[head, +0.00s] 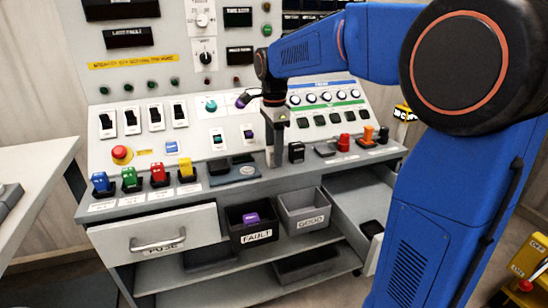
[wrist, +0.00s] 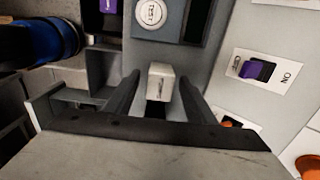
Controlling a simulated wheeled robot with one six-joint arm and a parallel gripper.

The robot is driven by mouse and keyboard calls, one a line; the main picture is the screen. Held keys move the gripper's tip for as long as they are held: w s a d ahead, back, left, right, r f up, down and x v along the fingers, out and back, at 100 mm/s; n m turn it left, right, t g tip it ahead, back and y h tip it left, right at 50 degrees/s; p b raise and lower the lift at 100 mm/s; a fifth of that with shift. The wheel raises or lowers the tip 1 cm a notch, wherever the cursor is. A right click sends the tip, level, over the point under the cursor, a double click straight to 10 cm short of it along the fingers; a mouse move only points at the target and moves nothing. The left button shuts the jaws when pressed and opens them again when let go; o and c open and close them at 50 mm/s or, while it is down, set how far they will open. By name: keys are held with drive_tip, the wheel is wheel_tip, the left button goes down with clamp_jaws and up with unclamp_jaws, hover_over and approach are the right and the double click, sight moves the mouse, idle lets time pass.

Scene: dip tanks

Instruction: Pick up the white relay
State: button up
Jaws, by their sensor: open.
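The white relay (wrist: 160,82) shows in the wrist view as a small pale block with dark marking on its face. My gripper (wrist: 160,92) is open, with one dark finger on each side of the relay and gaps visible between them. In the head view my gripper (head: 275,150) points down at the front ledge of the console, just left of a black socket (head: 297,152). I cannot make out the white relay in the head view; my gripper seems to hide it.
Blue (head: 101,182), green (head: 130,178), red (head: 158,174) and yellow (head: 186,170) relays stand along the ledge at left. Below are the FAULT bin (head: 257,237), holding a purple relay (head: 251,219), and the GOOD bin (head: 311,221). A tester with a TEST button (wrist: 150,13) lies close by.

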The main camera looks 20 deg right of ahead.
drive_tip(key=shift+f, duration=0.15)
drive_tip(key=c, duration=1.2)
